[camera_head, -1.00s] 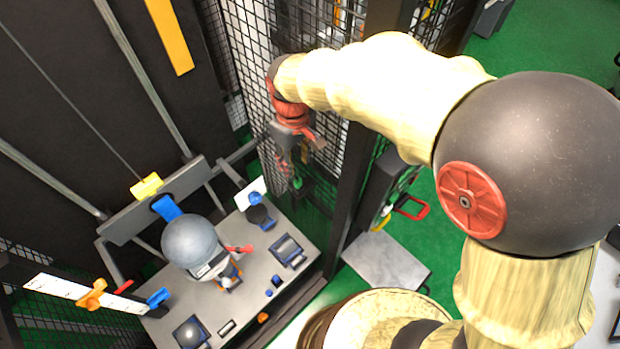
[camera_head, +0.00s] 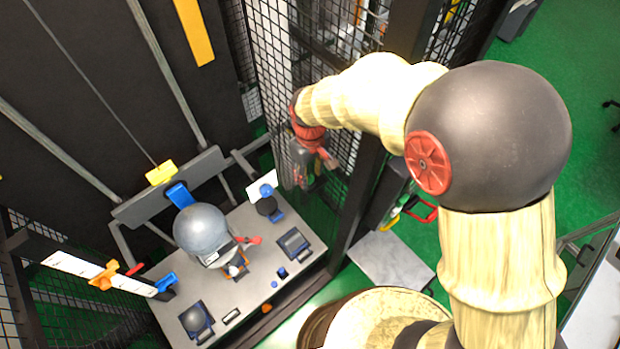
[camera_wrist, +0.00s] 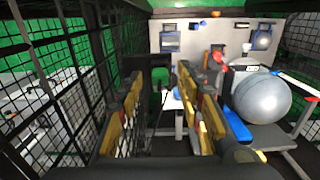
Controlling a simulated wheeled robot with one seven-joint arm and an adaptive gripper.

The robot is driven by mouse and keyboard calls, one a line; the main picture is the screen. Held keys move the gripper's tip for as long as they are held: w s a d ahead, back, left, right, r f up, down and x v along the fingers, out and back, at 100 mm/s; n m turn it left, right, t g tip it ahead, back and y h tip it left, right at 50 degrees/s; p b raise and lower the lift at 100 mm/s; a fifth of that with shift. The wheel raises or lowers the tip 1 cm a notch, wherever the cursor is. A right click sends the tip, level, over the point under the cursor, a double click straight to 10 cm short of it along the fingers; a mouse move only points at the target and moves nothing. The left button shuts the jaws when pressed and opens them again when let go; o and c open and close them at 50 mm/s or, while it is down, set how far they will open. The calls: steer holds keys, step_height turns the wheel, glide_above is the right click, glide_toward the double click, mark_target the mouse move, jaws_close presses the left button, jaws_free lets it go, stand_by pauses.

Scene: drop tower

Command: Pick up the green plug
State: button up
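My gripper (camera_head: 303,180) hangs beside the mesh wall, to the right of the grey bench and above its level. In the wrist view its two fingers (camera_wrist: 160,82) stand apart with a gap between them, and I see nothing clamped there. A small green patch (camera_wrist: 164,96) shows in that gap beside a white surface. It may be the green plug, but it is too small to be sure. In the head view I cannot make out the plug; the gripper and mesh may hide it.
The grey bench (camera_head: 215,283) carries a large grey ball (camera_head: 201,232), a red-handled part (camera_head: 250,241) and several dark and blue fixtures. The black mesh wall (camera_head: 265,60) and a dark post (camera_head: 352,195) stand close to my arm. Open green floor lies at right.

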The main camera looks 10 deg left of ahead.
steer(key=shift+c, duration=1.2)
steer(key=c, duration=0.6)
